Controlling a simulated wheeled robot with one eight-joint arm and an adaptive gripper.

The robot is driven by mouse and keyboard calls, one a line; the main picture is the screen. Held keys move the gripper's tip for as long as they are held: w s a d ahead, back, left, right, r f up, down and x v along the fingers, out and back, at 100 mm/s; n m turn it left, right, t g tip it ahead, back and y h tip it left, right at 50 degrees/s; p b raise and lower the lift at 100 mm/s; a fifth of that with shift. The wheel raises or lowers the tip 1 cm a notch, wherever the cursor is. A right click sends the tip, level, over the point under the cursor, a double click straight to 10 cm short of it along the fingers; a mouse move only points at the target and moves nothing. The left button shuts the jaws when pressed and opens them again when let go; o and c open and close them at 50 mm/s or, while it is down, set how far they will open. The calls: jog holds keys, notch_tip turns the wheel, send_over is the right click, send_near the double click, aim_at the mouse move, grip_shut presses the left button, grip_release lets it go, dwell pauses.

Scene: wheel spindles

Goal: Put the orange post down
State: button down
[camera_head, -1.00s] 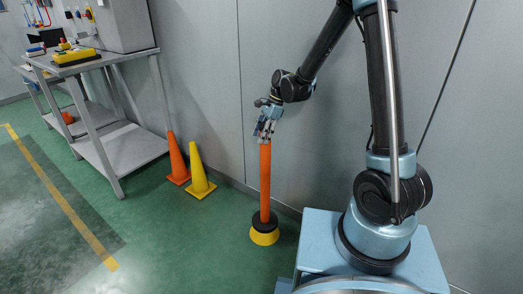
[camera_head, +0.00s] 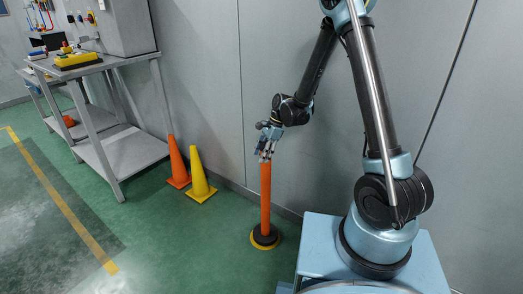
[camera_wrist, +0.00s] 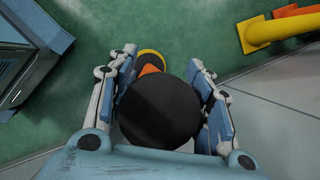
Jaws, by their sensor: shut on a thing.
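The orange post (camera_head: 265,195) stands upright, with a black round base (camera_head: 265,235) at its lower end. A yellow round piece (camera_head: 267,248) shows at floor level around the base's edge. Whether the base touches it or hovers just above, I cannot tell. My gripper (camera_head: 266,155) is shut on the post's top end. In the wrist view, the black round top of the post (camera_wrist: 160,110) sits between the fingers and hides most of the post. A sliver of orange and the yellow rim (camera_wrist: 152,56) show beyond it.
A yellow cone (camera_head: 198,178) and an orange cone (camera_head: 177,165) stand left of the post by the wall. A metal table (camera_head: 135,150) with a yellow box (camera_head: 75,60) is farther left. The grey wall is close behind. Green floor in front is open.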

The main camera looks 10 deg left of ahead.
jog(key=shift+f, duration=0.3)
jog(key=c, duration=0.8)
grip_release()
jog(key=v, duration=1.2)
